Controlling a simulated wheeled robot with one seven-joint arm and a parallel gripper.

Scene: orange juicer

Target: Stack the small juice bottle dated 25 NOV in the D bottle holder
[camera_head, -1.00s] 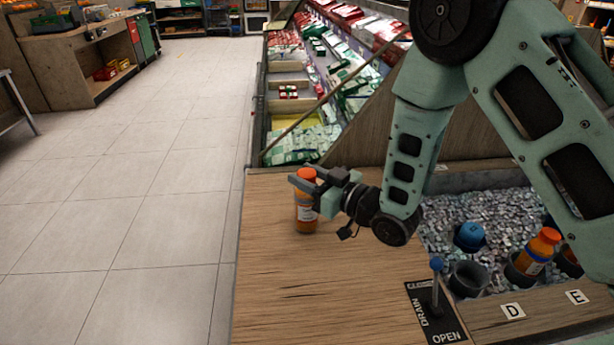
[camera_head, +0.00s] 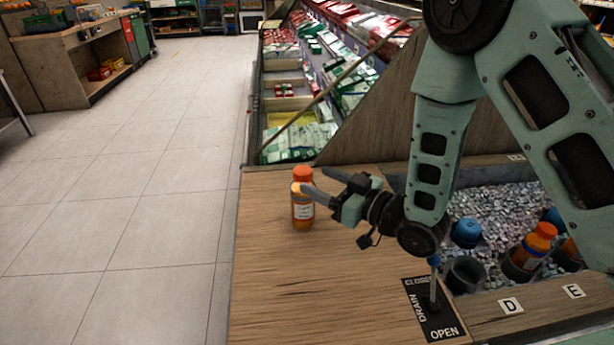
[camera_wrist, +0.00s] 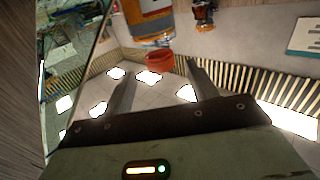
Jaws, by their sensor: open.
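An orange juice bottle (camera_head: 302,212) with an orange cap stands upright on the wooden counter near its left edge. Its label is too small to read a date. My gripper (camera_head: 315,181) is open beside the cap, its fingers pointing left; one fingertip overlaps the bottle's upper part in the head view. Contact cannot be judged. In the wrist view the bottle (camera_wrist: 150,22), with its red-orange cap (camera_wrist: 160,62), lies beyond the open fingers. The D label (camera_head: 510,305) is on the front ledge. An empty dark holder (camera_head: 466,273) is behind it to the left.
Another orange bottle (camera_head: 532,247) sits tilted in a holder in the ice bin (camera_head: 490,205), near the E label (camera_head: 573,291). A blue-capped item (camera_head: 466,232) is also there. A drain lever (camera_head: 433,285) stands on the counter. The counter's front left is clear.

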